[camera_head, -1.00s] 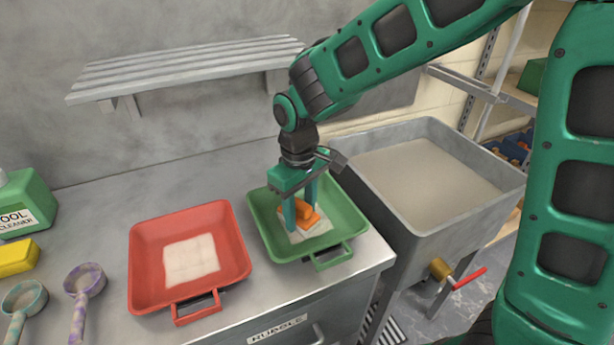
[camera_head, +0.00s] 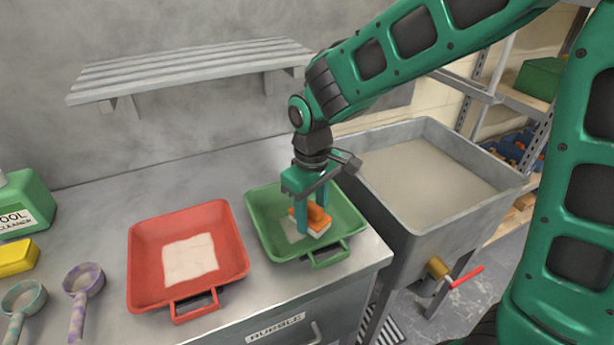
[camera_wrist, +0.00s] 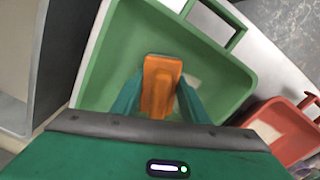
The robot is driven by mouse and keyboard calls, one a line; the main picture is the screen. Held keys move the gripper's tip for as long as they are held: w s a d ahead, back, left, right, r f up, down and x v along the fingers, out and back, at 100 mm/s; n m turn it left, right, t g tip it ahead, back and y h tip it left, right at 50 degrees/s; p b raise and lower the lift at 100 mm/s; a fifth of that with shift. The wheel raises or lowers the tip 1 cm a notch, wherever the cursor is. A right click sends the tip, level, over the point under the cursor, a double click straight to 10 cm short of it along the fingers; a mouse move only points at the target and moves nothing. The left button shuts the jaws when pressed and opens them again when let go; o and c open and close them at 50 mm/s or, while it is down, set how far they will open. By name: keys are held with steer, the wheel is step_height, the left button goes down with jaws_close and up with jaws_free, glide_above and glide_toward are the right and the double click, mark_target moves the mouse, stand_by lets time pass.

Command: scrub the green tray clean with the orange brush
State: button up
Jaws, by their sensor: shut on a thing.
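The green tray (camera_head: 266,200) sits on the metal counter, right of the red tray. A pale residue patch (camera_head: 293,230) shows on its floor, partly hidden by the brush. My gripper (camera_head: 313,215) is shut on the orange brush (camera_head: 318,214) and holds it down inside the green tray, right of the tray's middle. In the wrist view the orange brush (camera_wrist: 161,85) lies between my two fingers, over the floor of the green tray (camera_wrist: 115,50). A bit of the pale patch shows beside the right finger there. I cannot tell whether the bristles touch the floor.
The red tray (camera_head: 140,245) with a pale patch stands left. Two scoops (camera_head: 83,281), a yellow block (camera_head: 18,258) and a green cleaner bottle (camera_head: 27,200) are at the far left. A deep grey sink (camera_head: 425,232) adjoins the counter's right edge. A slatted shelf (camera_head: 190,68) hangs behind.

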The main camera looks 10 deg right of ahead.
steer(key=shift+s+a, duration=0.25)
steer(key=shift+a, duration=0.6)
steer(key=shift+s+a, duration=0.25)
steer(key=shift+a, duration=0.55)
steer(key=shift+w+d, duration=0.25)
steer(key=shift+d, duration=0.65)
steer(key=shift+w+d, duration=0.25)
steer(key=shift+d, duration=0.65)
steer(key=shift+w+d+r, duration=0.15)
steer(key=shift+d, duration=0.05)
step_height(320, 180, up, 7)
steer(key=shift+a, duration=0.1)
steer(key=shift+r, duration=0.5)
